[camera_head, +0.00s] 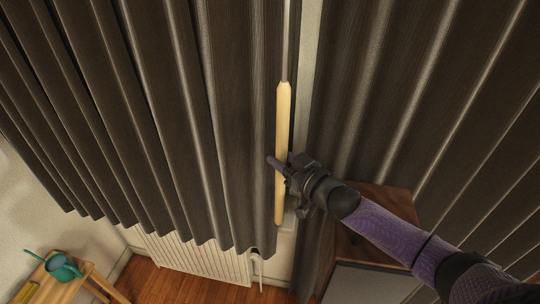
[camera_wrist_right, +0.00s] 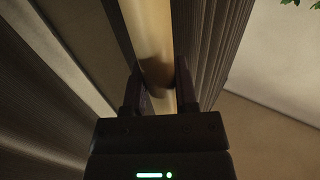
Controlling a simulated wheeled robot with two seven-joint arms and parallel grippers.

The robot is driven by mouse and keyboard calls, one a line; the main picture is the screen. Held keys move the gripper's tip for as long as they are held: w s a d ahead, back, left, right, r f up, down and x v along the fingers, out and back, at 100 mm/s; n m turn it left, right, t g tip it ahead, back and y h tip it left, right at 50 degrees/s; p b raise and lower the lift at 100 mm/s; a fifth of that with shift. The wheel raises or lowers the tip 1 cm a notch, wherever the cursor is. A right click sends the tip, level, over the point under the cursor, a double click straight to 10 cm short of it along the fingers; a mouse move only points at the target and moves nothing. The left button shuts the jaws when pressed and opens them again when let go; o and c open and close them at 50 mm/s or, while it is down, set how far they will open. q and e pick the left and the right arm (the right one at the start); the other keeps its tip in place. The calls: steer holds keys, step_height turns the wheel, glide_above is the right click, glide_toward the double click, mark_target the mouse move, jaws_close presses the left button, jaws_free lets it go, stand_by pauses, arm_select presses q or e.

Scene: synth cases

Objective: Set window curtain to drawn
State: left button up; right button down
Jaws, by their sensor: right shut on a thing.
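A dark brown pleated window curtain (camera_head: 165,120) hangs in two panels in the head view. The left panel is wide, and the right panel (camera_head: 420,90) fills the right side. A narrow pale gap shows between them at the top and below. A light wooden pull rod (camera_head: 282,120) hangs upright at the left panel's inner edge. My right gripper (camera_head: 281,163) is shut on the rod a little below its middle. In the right wrist view the rod (camera_wrist_right: 150,35) runs between the two fingers (camera_wrist_right: 157,85), with curtain folds beside it. My left gripper is in neither view.
A white radiator (camera_head: 195,257) stands below the left panel. A wooden stool (camera_head: 70,280) with a teal watering can (camera_head: 62,267) is at lower left. A brown wooden cabinet (camera_head: 372,235) stands behind my right forearm. Wooden floor (camera_head: 165,283) shows at the bottom.

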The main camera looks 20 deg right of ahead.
mark_target(288, 123)
stand_by(0.3)
steer(key=shift+c, duration=1.9)
jaws_free()
steer(key=shift+d, duration=0.1)
step_height(288, 123, up, 10)
steer(key=shift+r, duration=0.1)
